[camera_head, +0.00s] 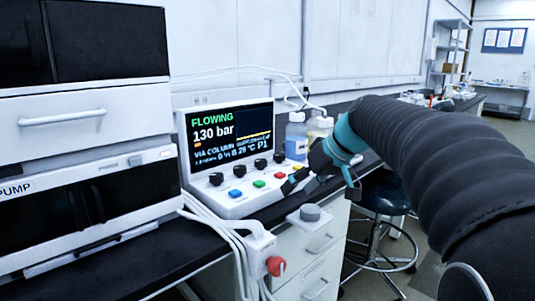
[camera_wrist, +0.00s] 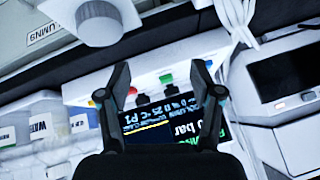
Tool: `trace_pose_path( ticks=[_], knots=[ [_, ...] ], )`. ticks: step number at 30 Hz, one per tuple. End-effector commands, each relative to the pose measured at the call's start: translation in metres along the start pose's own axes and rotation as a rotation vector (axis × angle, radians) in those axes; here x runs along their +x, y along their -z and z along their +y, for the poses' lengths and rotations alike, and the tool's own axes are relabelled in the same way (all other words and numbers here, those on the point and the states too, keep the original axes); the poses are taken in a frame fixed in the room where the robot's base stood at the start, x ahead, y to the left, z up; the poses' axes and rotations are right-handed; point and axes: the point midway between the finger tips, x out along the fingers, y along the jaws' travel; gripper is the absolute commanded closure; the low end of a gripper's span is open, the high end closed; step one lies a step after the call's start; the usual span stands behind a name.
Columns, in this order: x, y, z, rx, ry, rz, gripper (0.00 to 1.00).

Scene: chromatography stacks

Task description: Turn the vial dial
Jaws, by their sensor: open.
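A white control console (camera_head: 245,205) stands on the black bench, with a row of several black knobs (camera_head: 238,170) above coloured buttons. Its lit screen (camera_head: 228,135) reads FLOWING and 130 bar. A grey round dial (camera_head: 311,213) sits on a small white box at the bench front, and a pale round dial (camera_wrist: 97,22) shows at the upper left of the wrist view. No readable label shows which is the vial dial. My gripper (camera_head: 298,182) is at the console's right end; its fingers (camera_wrist: 160,75) are apart and empty, with the console beyond them. They hide part of the knob row.
A pump stack (camera_head: 85,195) stands left of the console. White cables (camera_head: 205,215) and a red knob (camera_head: 274,265) hang at the bench front. Bottles (camera_head: 297,135) stand behind my gripper. A stool (camera_head: 380,195) and drawers (camera_head: 310,265) are below.

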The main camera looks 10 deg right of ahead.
Motion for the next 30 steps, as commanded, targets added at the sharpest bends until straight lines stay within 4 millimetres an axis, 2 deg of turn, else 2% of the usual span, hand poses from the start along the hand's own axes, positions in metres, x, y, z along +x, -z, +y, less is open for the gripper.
trace_pose_path(
  ticks=[1, 6, 12, 18, 21, 25, 30],
  knots=[
    [0.001, 0.02, 0.016, -0.025, 0.03, 0.021, 0.35],
    [0.0, 0.074, 0.061, -0.149, 0.13, 0.119, 0.35],
    [-0.001, 0.12, 0.121, -0.317, 0.223, 0.263, 0.35],
    [-0.004, 0.141, 0.168, -0.472, 0.273, 0.397, 0.35],
    [-0.004, 0.145, 0.182, -0.524, 0.284, 0.442, 0.35],
    [-0.005, 0.147, 0.19, -0.56, 0.288, 0.473, 0.35],
    [0.005, 0.152, 0.186, -0.57, 0.293, 0.479, 0.35]
  ],
)
